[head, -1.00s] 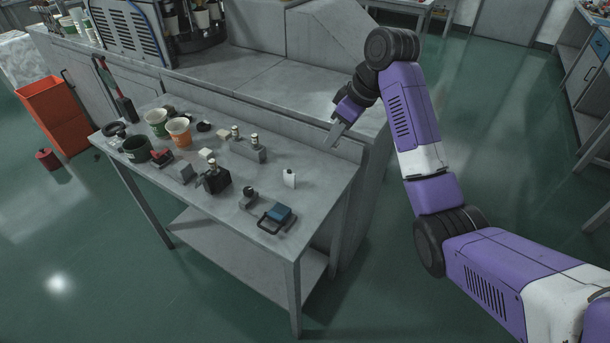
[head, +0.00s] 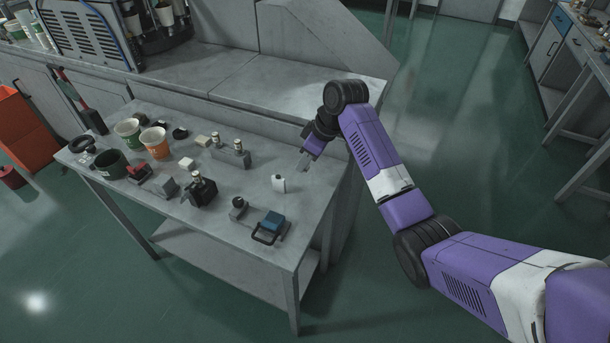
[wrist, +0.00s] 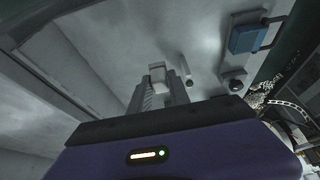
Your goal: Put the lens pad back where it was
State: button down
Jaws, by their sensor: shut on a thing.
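My gripper (head: 303,165) is above the right part of the grey table, pointing down. In the wrist view its fingers (wrist: 158,88) are shut on a small pale block, which I take to be the lens pad (wrist: 157,70). In the head view the pad is too small to make out at the fingertips. A small white bottle (head: 278,183) stands on the table just below and left of the gripper; it also shows right of the fingers in the wrist view (wrist: 186,68). Two other pale blocks, one farther back (head: 203,141) and one nearer (head: 187,163), lie on the table.
A blue-topped device with a black handle (head: 270,226) and a small grey knobbed piece (head: 238,208) are at the near right. Cups (head: 154,143), metal blocks and a black fixture (head: 201,192) crowd the left and middle. A raised counter (head: 250,88) borders the back.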

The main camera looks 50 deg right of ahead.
jog(key=shift+f+p, duration=0.3)
jog(key=shift+f, duration=3.25)
jog(key=c, duration=1.2)
grip_release()
jog(key=shift+c, duration=0.2)
jog(key=b+v, duration=0.1)
jog(key=v, duration=1.1)
jog(key=shift+r, duration=0.1)
